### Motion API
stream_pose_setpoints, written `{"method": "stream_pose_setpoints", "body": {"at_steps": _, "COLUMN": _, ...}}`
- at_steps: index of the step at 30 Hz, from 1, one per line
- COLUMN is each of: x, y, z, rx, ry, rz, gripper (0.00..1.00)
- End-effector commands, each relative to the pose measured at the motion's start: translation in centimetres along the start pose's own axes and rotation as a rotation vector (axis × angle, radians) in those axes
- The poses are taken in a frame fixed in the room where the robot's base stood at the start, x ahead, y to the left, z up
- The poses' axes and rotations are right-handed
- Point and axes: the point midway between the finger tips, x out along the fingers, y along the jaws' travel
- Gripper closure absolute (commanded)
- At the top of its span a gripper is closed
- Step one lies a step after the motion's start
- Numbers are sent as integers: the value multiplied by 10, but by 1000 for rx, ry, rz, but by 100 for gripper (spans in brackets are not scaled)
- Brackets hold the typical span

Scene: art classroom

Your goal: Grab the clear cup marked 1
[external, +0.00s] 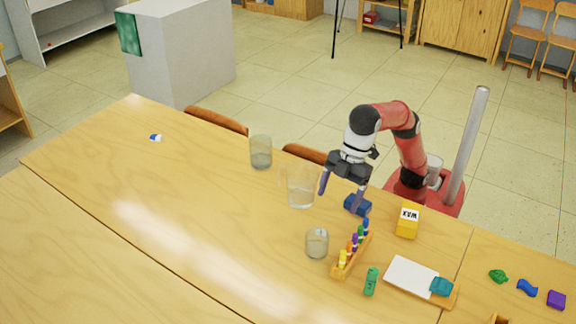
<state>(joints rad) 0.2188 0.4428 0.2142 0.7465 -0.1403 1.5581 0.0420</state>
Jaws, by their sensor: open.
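Three clear cups stand on the wooden table: a greyish one at the back (261,152), a larger one in the middle (300,187) and a small one nearer the front (317,243). I cannot read a mark 1 on any of them. My gripper (339,200) is open and empty, with its fingers pointing down. It is just right of the middle cup, and its left finger shows close to that cup's rim. I cannot tell whether they touch. The right finger overlaps a blue block (352,204) in the picture.
A yellow box marked WAX (407,222) stands right of my gripper. A wooden rack of colored pieces (341,271), a green item (371,281) and a white sheet on a board (410,276) lie nearer the front. The table's left part is mostly clear.

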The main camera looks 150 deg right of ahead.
Motion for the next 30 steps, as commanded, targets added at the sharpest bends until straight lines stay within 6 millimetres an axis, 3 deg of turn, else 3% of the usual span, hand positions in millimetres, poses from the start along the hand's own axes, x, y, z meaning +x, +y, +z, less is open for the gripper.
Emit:
{"method": "stream_pose_setpoints", "body": {"at_steps": 8, "x": 36, "y": 18, "z": -25, "rx": 35, "ry": -11, "rz": -9, "gripper": 17}}
{"method": "stream_pose_setpoints", "body": {"at_steps": 30, "x": 95, "y": 16, "z": -4, "rx": 35, "ry": -12, "rz": -10, "gripper": 17}}
